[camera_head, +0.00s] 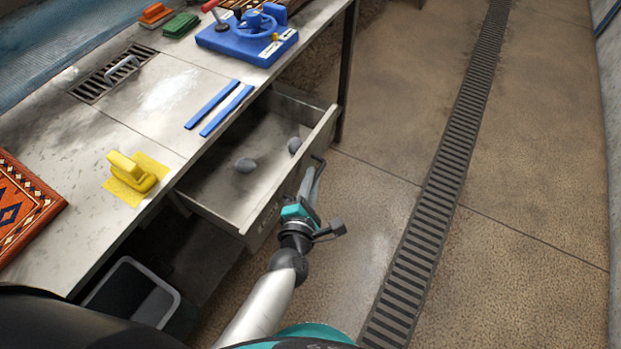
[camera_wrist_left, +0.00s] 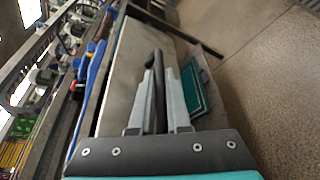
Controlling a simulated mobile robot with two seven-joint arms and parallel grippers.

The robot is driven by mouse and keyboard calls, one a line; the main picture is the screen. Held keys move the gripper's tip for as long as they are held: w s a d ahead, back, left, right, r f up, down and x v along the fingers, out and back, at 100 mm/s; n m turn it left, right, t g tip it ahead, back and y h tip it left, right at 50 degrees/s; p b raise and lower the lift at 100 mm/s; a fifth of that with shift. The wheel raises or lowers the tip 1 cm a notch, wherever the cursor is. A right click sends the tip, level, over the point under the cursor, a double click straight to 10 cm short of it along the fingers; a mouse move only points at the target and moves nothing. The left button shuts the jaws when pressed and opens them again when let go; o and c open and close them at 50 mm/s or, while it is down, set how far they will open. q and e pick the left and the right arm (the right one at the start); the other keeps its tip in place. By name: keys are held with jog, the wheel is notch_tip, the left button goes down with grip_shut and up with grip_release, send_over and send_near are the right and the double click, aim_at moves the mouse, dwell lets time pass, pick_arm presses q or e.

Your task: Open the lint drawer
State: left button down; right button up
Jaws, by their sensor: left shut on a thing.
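The lint drawer (camera_head: 222,197) is a grey metal drawer under the worktable, and it stands pulled out with its inside showing. Two grey lint clumps (camera_head: 246,165) lie apart on its floor. Its front panel also shows in the left wrist view (camera_wrist_left: 125,65). My left gripper (camera_head: 312,178) is at the outer side of the drawer front, shut on the dark bar handle (camera_head: 319,160). In the left wrist view the handle (camera_wrist_left: 158,70) runs between the two grey fingers. The gripper hides part of the handle. My right gripper is in neither view.
The worktable (camera_head: 75,135) holds a yellow scrubber (camera_head: 133,173), blue strips (camera_head: 226,110), a blue device (camera_head: 247,38), brushes (camera_head: 181,25) and a patterned rug (camera_head: 20,208). A dark bin (camera_head: 130,292) stands below. The floor right of the drawer, with a drain grate (camera_head: 440,185), is clear.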

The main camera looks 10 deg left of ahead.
pick_arm(q)
jog(key=c, duration=0.9)
grip_release()
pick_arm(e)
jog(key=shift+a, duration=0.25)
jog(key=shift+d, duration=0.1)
pick_arm(q)
jog(key=shift+s, duration=0.45)
jog(key=p+v, duration=0.1)
jog(key=v, duration=1.3)
jog(key=shift+s+r, duration=0.1)
jog(key=shift+s, duration=0.1)
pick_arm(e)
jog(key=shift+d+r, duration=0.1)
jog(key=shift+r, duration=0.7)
pick_arm(q)
jog(key=shift+p, duration=0.35)
